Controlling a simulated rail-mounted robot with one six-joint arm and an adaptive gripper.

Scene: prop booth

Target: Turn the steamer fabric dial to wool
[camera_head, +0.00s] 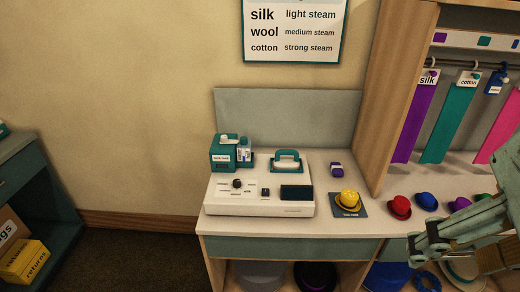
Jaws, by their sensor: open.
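The steamer is a white box (218,204) on the left part of the counter. A dark round dial (237,184) sits on its top face, with small labels around it too small to read. Which label the dial points at cannot be told. A small dark switch (265,193) and a dark panel (297,192) are to the right of the dial. My gripper (418,248) is at the lower right, in front of the counter, open and empty, well away from the dial.
A teal tank (222,155) and a teal-handled steam head (287,160) stand behind the dial. A yellow hat (347,199) on a dark mat and several coloured hats lie to the right. A wall sign (292,32) lists silk light, wool medium, cotton strong steam.

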